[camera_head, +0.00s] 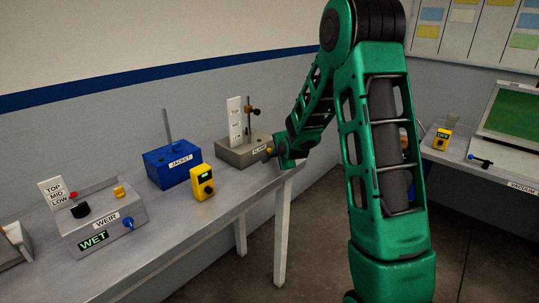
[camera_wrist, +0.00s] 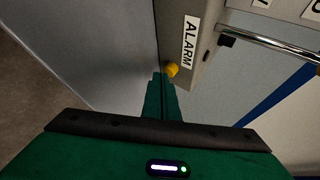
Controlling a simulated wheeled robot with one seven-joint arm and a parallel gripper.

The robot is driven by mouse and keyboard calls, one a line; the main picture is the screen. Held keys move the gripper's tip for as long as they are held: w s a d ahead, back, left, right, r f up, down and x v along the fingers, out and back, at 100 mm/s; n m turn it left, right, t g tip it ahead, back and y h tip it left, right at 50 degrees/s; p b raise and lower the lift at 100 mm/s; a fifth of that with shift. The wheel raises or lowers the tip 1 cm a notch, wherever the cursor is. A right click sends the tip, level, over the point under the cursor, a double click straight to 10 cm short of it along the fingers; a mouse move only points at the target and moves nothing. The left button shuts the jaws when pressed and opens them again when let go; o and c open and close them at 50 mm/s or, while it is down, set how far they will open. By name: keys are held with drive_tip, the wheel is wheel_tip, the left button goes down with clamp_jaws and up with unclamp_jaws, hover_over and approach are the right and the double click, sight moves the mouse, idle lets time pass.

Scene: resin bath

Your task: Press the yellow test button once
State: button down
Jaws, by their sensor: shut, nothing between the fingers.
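A small round yellow button (camera_wrist: 172,70) sits on the edge of the grey box labelled ALARM (camera_wrist: 205,38) in the wrist view. My gripper (camera_wrist: 160,77) is shut and empty, its fingertips right beside the button. I cannot tell whether they touch it. In the head view the ALARM box (camera_head: 236,150) stands at the far end of the left bench, with the yellow button (camera_head: 269,151) at its right end. My green arm reaches down to it from the right, and the fingertips are hard to make out there.
The grey bench (camera_head: 225,203) also bears a blue JACKET box (camera_head: 167,171), a yellow handheld device (camera_head: 202,183) and a grey WEIR box (camera_head: 82,223) with a green WET sign. A second bench (camera_head: 475,167) at right holds another yellow device (camera_head: 442,139) and a green screen (camera_head: 513,115).

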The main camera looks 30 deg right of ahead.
drive_tip(key=shift+w+a, duration=0.1)
drive_tip(key=shift+w, duration=0.05)
idle(0.5)
drive_tip(key=shift+s+d, duration=0.35)
drive_tip(key=shift+s, duration=0.5)
drive_tip(key=shift+s+d, duration=0.3)
drive_tip(key=shift+s, duration=0.5)
drive_tip(key=shift+s+d, duration=0.25)
drive_tip(key=shift+s, duration=0.5)
drive_tip(key=shift+s+d, duration=0.3)
drive_tip(key=shift+s, duration=0.5)
drive_tip(key=s+a+r+n+g+y, duration=0.1)
drive_tip(key=s+a+r+n+g, duration=0.1)
drive_tip(key=s, duration=1.2)
drive_tip(key=s+a+r+n+g+y, duration=0.1)
drive_tip(key=s+a+r+n+g, duration=0.2)
drive_tip(key=s, duration=1.2)
drive_tip(key=s+a+r+n+g+y, duration=0.1)
drive_tip(key=s+n+g, duration=0.5)
drive_tip(key=s, duration=0.9)
drive_tip(key=shift+a+r+n, duration=0.7)
drive_tip(key=shift+a+n, duration=0.4)
